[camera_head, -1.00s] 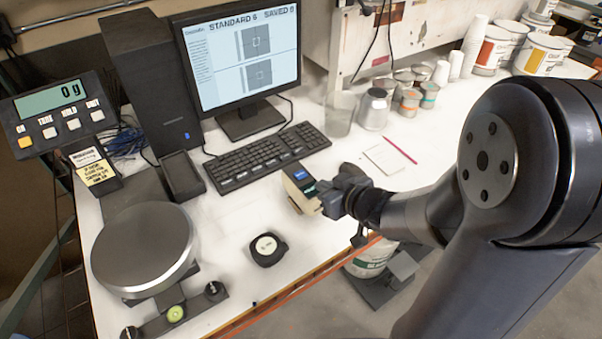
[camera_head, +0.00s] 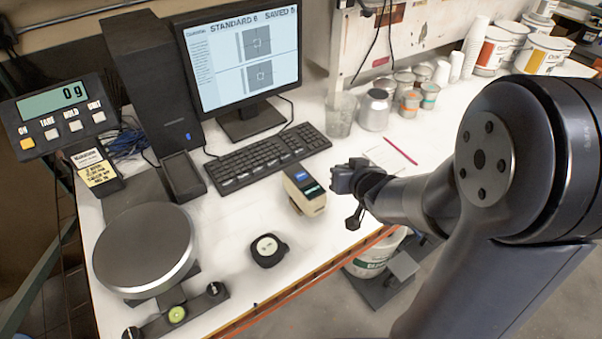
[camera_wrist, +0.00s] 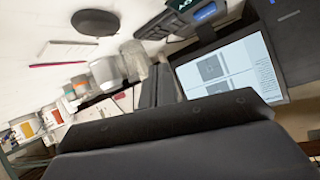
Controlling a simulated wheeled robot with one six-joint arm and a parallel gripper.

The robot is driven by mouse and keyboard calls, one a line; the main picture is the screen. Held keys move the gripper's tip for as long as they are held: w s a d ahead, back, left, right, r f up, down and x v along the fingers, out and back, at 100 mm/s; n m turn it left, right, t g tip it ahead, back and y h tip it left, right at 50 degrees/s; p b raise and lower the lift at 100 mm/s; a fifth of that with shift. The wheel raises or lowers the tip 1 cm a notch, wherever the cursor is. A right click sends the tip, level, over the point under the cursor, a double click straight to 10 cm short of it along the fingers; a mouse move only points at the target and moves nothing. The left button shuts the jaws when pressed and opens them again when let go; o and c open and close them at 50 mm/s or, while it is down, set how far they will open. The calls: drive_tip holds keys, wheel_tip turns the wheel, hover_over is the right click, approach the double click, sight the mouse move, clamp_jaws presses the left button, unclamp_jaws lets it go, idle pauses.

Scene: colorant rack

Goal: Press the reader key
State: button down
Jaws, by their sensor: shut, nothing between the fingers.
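The reader (camera_head: 307,196) is a small beige device with a dark top, a blue screen and a green strip. It stands on the white table in front of the keyboard. Its lit screen appears to show at the top edge of the wrist view (camera_wrist: 205,12). My gripper (camera_head: 336,178) is shut and empty, just right of the reader with a small gap between them. In the wrist view the dark fingers (camera_wrist: 163,85) are together. The monitor (camera_head: 242,60) shows two grey squares and a heading with STANDARD and SAVED; its digits are hard to read.
The keyboard (camera_head: 268,157) lies behind the reader. A round black-and-white item (camera_head: 268,250) sits to the front left, near a scale with a round plate (camera_head: 145,250). A pink pencil (camera_head: 400,151), a clear cup (camera_head: 341,114) and several cans stand or lie behind my gripper.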

drive_tip(key=w+d+m+h, duration=0.2)
drive_tip(key=d+m+h, duration=0.1)
drive_tip(key=m, duration=0.3)
wheel_tip(320, 180, up, 7)
drive_tip(key=m+g+y+p, duration=0.3)
drive_tip(key=m+g+y, duration=0.25)
drive_tip(key=m, duration=0.75)
hover_over(305, 177)
drive_tip(key=shift+t, duration=0.25)
drive_tip(key=shift+f+b, duration=0.1)
drive_tip(key=shift+b, duration=0.2)
wheel_tip(305, 177, down, 9)
drive_tip(key=b, duration=0.8)
drive_tip(key=shift+f+b, duration=0.25)
drive_tip(key=shift+b, duration=0.1)
